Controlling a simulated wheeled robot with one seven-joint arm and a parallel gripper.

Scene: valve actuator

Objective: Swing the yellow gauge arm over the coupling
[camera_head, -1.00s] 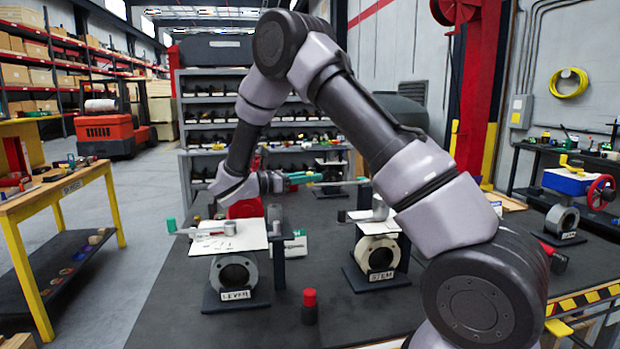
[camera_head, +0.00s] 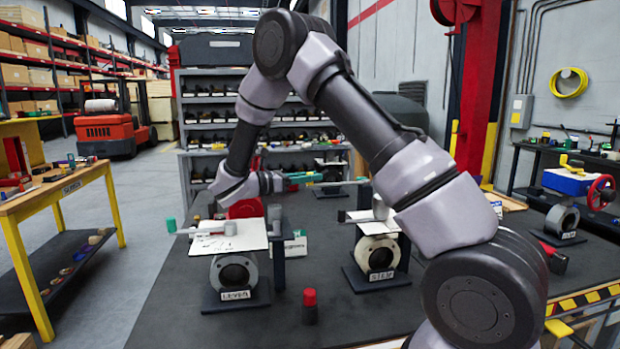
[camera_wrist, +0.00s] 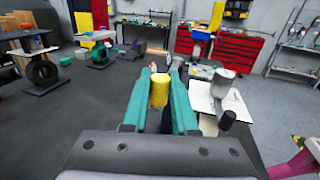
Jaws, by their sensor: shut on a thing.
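My gripper (camera_wrist: 160,92) has teal fingers, which close on a yellow cylinder (camera_wrist: 159,90), apparently the grip of the yellow gauge arm. In the head view my gripper (camera_head: 304,178) points right, above the bench behind the STEM and LEVER stands; the yellow piece is too small to make out there. In the wrist view a grey coupling-like piece (camera_wrist: 222,82) stands on a white plate (camera_wrist: 205,101), right of the fingers and apart from them. The rest of the gauge arm is mostly hidden by the fingers, and I cannot tell which piece is the coupling.
The LEVER stand (camera_head: 235,272) is at the left of the dark bench and the STEM stand (camera_head: 378,252) right of it. A red-capped cylinder (camera_head: 309,305) stands in front between them. A yellow-framed table (camera_head: 40,235) is at far left.

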